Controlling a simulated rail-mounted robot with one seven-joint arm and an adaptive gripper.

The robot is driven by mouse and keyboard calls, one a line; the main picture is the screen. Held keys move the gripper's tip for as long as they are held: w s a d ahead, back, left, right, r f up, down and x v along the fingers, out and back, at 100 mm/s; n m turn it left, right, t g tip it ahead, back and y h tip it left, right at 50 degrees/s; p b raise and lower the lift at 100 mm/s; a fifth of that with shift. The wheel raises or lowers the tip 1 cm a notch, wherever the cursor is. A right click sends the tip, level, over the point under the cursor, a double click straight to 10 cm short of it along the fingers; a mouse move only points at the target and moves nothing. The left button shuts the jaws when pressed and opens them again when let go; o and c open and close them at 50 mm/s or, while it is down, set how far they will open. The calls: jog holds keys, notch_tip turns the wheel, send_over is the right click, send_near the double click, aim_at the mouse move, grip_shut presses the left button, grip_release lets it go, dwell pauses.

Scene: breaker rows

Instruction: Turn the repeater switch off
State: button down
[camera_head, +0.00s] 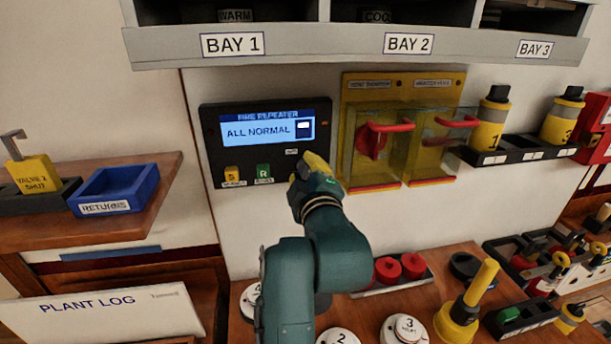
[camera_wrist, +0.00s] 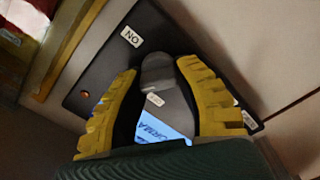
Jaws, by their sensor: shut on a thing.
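The black fire repeater panel (camera_head: 213,150) is on the wall under the bay shelf. Its lit screen (camera_head: 262,131) reads ALL NORMAL. My gripper (camera_head: 307,165) is at the panel's lower right corner, its yellow fingers against the panel. In the wrist view my gripper (camera_wrist: 158,68) is shut around a grey knob, the repeater switch (camera_wrist: 157,79), one finger on each side. A white ON label (camera_wrist: 131,37) is on the panel beyond the knob, and a smaller label (camera_wrist: 154,99) is on its near side. In the head view my gripper hides the switch.
A yellow board with clear covers over red handles (camera_head: 371,142) is close to the right of my gripper. Yellow S and green R buttons (camera_head: 264,171) are left of it. A blue returns tray (camera_head: 147,180) is at left. Detectors and red parts (camera_head: 412,264) stand below.

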jog(key=n, duration=0.2)
jog(key=n+b, duration=0.1)
jog(key=n, duration=0.3)
jog(key=shift+a+f+b, duration=0.1)
jog(key=shift+f+b, duration=0.2)
dwell(0.4)
jog(key=c, duration=0.7)
grip_release()
jog(key=shift+r, duration=0.15)
jog(key=shift+s, duration=0.1)
jog(key=s+d, duration=0.2)
jog(key=s, duration=0.9)
jog(key=shift+s+d, duration=0.15)
jog(key=shift+s, duration=0.1)
